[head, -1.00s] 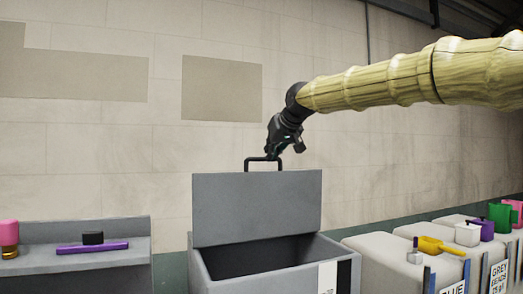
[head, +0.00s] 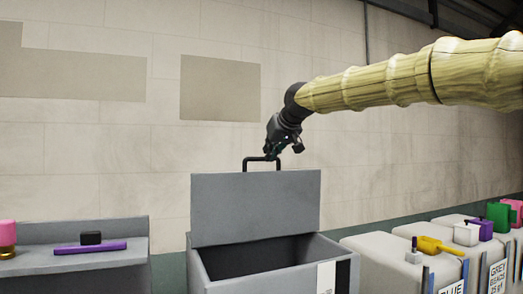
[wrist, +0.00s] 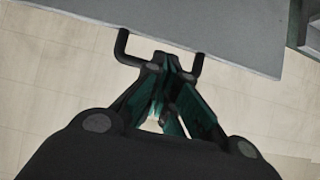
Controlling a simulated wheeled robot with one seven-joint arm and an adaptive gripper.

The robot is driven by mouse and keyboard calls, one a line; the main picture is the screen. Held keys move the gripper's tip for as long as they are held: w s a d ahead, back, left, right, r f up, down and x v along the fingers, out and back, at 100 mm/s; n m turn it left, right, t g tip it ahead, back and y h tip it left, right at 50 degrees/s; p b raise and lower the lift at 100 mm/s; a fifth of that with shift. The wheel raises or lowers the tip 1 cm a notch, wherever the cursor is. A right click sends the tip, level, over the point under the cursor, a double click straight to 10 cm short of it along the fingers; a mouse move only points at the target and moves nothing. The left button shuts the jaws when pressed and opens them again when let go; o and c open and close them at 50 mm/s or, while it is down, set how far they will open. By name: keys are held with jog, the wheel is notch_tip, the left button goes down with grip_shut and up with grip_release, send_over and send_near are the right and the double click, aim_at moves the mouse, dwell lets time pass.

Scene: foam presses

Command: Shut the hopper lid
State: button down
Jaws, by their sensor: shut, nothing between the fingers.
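The grey hopper (head: 205,268) stands in the lower middle of the head view with its dark inside showing. Its lid (head: 255,210) is open and stands upright at the back. A black bar handle (head: 247,161) sticks up from the lid's top edge. My gripper (head: 270,153) is shut and empty at this handle, its fingertips by the crossbar. In the wrist view my gripper (wrist: 172,65) shows between the two legs of the handle (wrist: 123,45), close to the lid's edge (wrist: 225,35). I cannot tell whether the fingers touch the handle.
A grey shelf (head: 45,262) at left holds a purple bar (head: 90,247), a black block (head: 91,238) and a pink-topped item (head: 7,230). Pale bins (head: 385,250) at right carry a yellow scoop (head: 435,246) and several coloured containers.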

jog(key=shift+w+r, duration=0.1)
notch_tip(320, 180, up, 9)
jog(key=s, duration=0.1)
jog(key=shift+s+d+b, duration=0.2)
jog(key=shift+d+b, duration=0.15)
jog(key=shift+d, duration=0.05)
dwell(0.6)
